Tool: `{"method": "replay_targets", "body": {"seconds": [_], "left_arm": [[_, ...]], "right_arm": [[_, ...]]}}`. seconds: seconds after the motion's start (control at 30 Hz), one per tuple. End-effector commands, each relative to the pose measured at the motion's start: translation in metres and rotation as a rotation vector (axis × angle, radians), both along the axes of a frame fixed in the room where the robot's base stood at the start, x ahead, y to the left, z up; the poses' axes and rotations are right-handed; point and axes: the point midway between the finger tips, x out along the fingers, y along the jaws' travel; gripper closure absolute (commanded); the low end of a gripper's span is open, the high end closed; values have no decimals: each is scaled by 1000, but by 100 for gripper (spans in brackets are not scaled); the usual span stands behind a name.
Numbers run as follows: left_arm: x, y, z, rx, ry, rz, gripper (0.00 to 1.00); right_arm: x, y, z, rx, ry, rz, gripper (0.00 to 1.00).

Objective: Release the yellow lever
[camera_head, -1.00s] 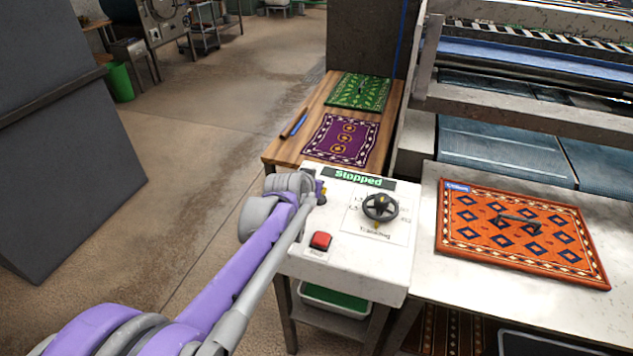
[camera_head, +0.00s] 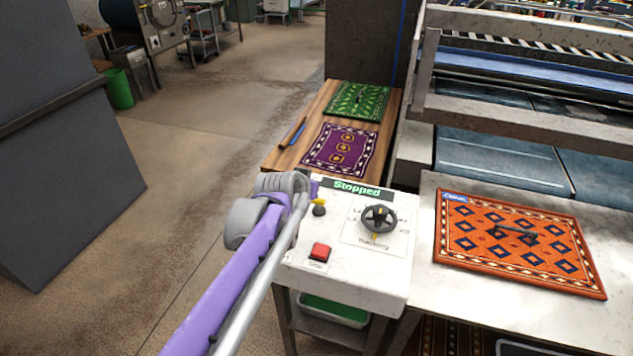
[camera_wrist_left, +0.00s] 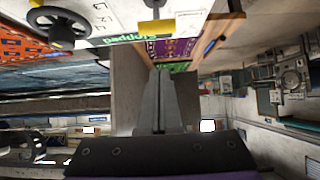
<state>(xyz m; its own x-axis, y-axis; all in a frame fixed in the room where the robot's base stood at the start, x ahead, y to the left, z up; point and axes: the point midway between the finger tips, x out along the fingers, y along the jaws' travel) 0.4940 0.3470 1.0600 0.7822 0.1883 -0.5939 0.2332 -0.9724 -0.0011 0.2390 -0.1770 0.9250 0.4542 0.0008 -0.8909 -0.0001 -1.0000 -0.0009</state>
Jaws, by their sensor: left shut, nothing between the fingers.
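The yellow lever (camera_head: 319,203) is a small yellow handle on a dark round base, on the white control panel (camera_head: 345,272). It also shows at the top of the left wrist view (camera_wrist_left: 157,27). My left gripper (camera_wrist_left: 158,75) is shut and empty, with its fingers together and apart from the lever in that picture. In the head view my left wrist is just left of the lever and hides most of the fingers. The panel's sign (camera_head: 357,189) reads "Stopped". My right gripper is in neither view.
A red button (camera_head: 319,252) and a black handwheel (camera_head: 379,219) are on the same panel. An orange rug (camera_head: 470,250) lies on the table at right. Purple (camera_head: 340,150) and green (camera_head: 357,101) rugs lie on a wooden table behind. Open floor is at left.

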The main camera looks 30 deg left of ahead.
Motion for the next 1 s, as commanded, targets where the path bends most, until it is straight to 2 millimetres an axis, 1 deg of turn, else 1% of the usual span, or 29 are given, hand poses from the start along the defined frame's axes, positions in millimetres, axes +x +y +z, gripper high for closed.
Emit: {"method": "replay_targets", "body": {"seconds": [0.03,0.1,0.3,0.9,0.97,1.0], "left_arm": [[-8,-2,6,-1,0,1,100],[-16,-4,11,-2,0,1,100],[-30,-7,20,0,0,0,100],[-32,-8,21,0,-1,0,100],[-34,-10,20,-2,3,-3,100],[-37,-15,18,-6,10,-10,100]], "right_arm": [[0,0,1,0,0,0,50],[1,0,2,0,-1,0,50],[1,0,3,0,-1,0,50],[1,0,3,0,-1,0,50],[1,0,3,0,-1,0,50],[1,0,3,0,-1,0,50]]}}
